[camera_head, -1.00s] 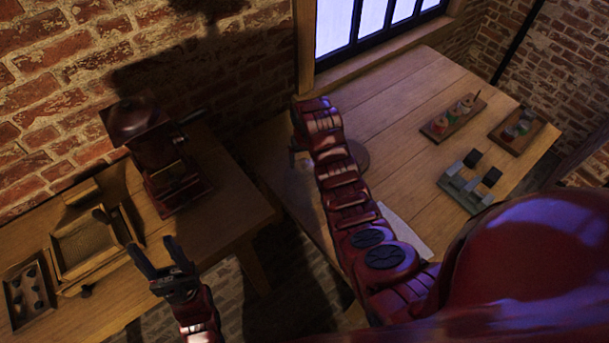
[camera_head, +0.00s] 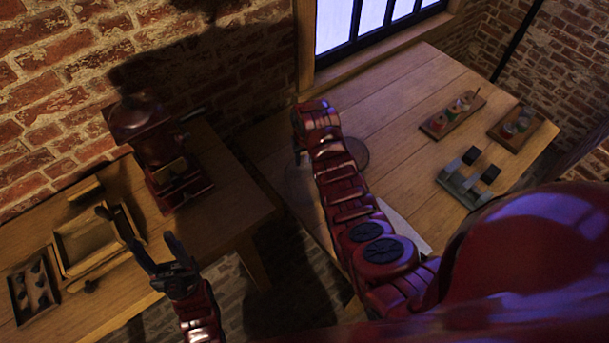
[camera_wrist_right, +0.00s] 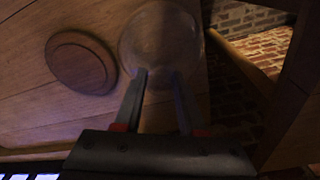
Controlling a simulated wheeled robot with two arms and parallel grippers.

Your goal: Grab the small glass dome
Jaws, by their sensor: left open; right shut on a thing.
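The small glass dome (camera_wrist_right: 160,40) shows as a clear, faint round shape at the top middle of the right wrist view. My right gripper (camera_wrist_right: 160,76) has its two fingers at the dome's near side and is shut on it; the exact contact is blurred by the glass. A round dark wooden base (camera_wrist_right: 82,62) lies on the table left of the dome, apart from it. In the head view my right arm hides most of the base (camera_head: 357,153) and the right gripper. My left gripper (camera_head: 137,226) is open and empty over the left bench.
The right table (camera_head: 400,100) holds two small wooden racks (camera_head: 453,114) (camera_head: 517,129) with jars and a grey stand (camera_head: 465,186). The left bench (camera_head: 240,195) holds a red grinder-like device (camera_head: 150,150) and wooden trays (camera_head: 92,242).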

